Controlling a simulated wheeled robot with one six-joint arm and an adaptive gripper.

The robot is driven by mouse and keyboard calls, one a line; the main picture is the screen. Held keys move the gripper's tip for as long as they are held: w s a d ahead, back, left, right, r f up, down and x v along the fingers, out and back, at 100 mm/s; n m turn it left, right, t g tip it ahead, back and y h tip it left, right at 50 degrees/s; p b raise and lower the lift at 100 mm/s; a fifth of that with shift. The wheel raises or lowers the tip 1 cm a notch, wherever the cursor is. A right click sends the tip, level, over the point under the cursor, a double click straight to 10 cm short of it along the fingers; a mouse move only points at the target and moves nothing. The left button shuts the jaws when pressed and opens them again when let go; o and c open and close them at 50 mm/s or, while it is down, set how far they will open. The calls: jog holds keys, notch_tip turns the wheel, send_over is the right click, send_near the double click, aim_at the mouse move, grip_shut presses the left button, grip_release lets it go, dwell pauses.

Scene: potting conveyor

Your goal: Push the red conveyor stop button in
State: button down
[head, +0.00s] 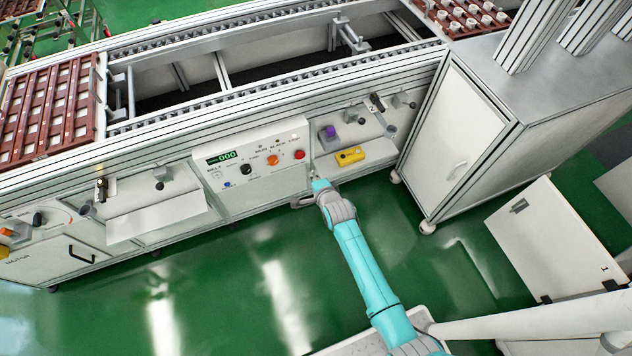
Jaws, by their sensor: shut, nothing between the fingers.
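The red stop button (299,155) is at the right end of a white control panel (222,177) on the conveyor's front. It is round, and I cannot tell how far it stands out. My gripper (301,202) is small in the head view, at the end of my teal arm. It is shut and empty, just below and in front of the panel's right end. In the picture it lies below the red button, with a visible gap between them. The fingertips are too small to make out clearly.
Left of the red button are an orange button (272,160), a black knob (246,169) and a display (222,158) reading 000. A yellow box (350,155) and a purple-topped item (329,133) sit on the shelf to the right. A white cabinet (455,140) stands farther right. Green floor lies open in front.

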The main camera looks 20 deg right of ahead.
jog(key=shift+v, duration=1.65)
jog(key=s+r+n+t, duration=0.1)
jog(key=s+r+n, duration=0.25)
jog(key=s, duration=0.95)
jog(key=s+r+n, duration=0.2)
jog(key=s+n, duration=0.3)
jog(key=s, duration=0.9)
jog(key=s+r+n+t, duration=0.1)
jog(key=s+r+n, duration=0.8)
jog(key=s+r, duration=0.8)
notch_tip(320, 180, up, 4)
jog(key=shift+s+a+f+t, duration=0.2)
jog(key=shift+s+a+t, duration=0.2)
jog(key=shift+n, duration=0.25)
